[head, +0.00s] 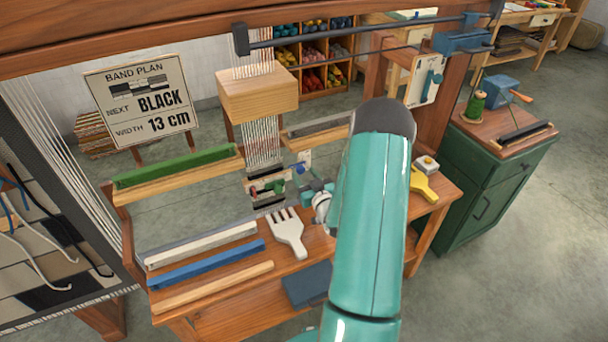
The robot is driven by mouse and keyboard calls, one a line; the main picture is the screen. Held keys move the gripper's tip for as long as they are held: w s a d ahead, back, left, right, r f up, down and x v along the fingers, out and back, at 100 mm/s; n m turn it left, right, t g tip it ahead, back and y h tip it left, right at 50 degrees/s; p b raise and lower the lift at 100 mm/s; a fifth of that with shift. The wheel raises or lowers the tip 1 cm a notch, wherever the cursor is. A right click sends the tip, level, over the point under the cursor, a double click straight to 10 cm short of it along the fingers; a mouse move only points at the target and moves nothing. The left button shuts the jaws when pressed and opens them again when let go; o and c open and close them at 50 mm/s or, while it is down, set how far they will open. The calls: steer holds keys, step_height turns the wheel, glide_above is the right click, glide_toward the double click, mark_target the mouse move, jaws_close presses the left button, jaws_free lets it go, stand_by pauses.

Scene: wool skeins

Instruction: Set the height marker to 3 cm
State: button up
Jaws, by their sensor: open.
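My gripper (302,186) is small in the head view, at the right side of the narrow woven band (268,187). It is open, and no object shows clearly between its fingers. A small white plate (305,157) stands just above it, with a small blue piece (297,168) below and left of the plate. This may be the height marker, but no scale or number on it can be read. I cannot tell whether my gripper touches the blue piece. My teal arm covers the area to the right.
A white fork-shaped beater (288,232) lies on the wooden bench, left of my arm. A green bar (178,166) and a blue bar (206,265) lie farther left. A sign (142,100) reads "NEXT BLACK, WIDTH 13 cm". A wooden block (257,95) hangs on the warp threads.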

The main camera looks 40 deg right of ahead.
steer(key=v, duration=1.2)
steer(key=shift+s, duration=0.25)
steer(key=shift+a+r, duration=0.1)
steer(key=shift+r, duration=0.05)
steer(key=w+a+r+n+g+y, duration=0.1)
steer(key=w+a+r+g, duration=0.3)
steer(key=r, duration=0.4)
steer(key=w+a+r+n+g, duration=0.2)
steer(key=w+a+r, duration=0.3)
steer(key=a+r, duration=0.2)
steer(key=s+a+r+g+y, duration=0.2)
steer(key=s+a+r, duration=0.3)
steer(key=s+a, duration=0.4)
steer(key=s+a+r+g+y, duration=0.2)
steer(key=s+a+r, duration=0.4)
steer(key=s+a, duration=0.4)
steer(key=shift+a+r+g, duration=0.25)
steer(key=shift+a+g, duration=0.65)
steer(key=shift+a, duration=0.2)
